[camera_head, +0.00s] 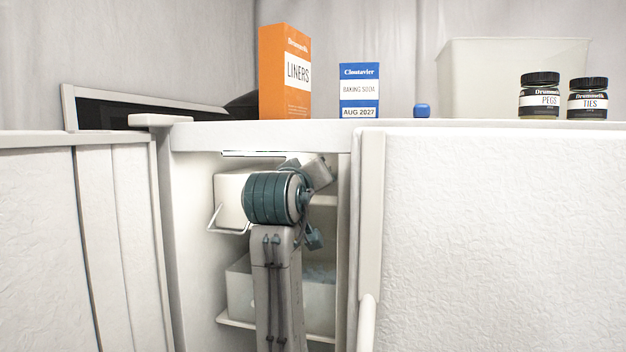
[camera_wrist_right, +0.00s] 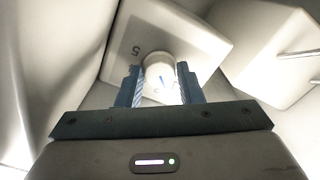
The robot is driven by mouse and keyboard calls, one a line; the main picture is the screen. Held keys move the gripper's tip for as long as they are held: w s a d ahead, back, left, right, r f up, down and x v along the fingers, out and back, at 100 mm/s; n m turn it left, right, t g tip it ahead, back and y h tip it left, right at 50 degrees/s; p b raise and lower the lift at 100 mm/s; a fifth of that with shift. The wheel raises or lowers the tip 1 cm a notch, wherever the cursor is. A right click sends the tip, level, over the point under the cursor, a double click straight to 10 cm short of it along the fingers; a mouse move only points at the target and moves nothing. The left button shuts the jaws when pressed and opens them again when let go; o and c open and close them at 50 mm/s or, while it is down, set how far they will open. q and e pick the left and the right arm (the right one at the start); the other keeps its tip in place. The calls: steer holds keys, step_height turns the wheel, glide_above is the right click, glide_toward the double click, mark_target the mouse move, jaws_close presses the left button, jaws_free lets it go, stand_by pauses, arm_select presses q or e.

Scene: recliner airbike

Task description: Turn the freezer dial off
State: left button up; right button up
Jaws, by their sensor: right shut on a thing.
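In the head view my right arm reaches into the open freezer compartment (camera_head: 182,230); the dial and fingertips are hidden there. My left gripper is in neither view.
Inside the freezer are a white box with a wire handle (camera_head: 233,200) and a lower bin (camera_head: 240,290). The textured door (camera_head: 500,240) stands at right. On top are an orange liners box (camera_head: 285,72), a baking soda box (camera_head: 359,90), two jars (camera_head: 540,95) and a pale tub (camera_head: 470,75).

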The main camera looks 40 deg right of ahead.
steer(key=o, duration=0.5)
steer(key=shift+c, duration=0.2)
steer(key=shift+a, duration=0.1)
steer(key=shift+v, duration=2.5)
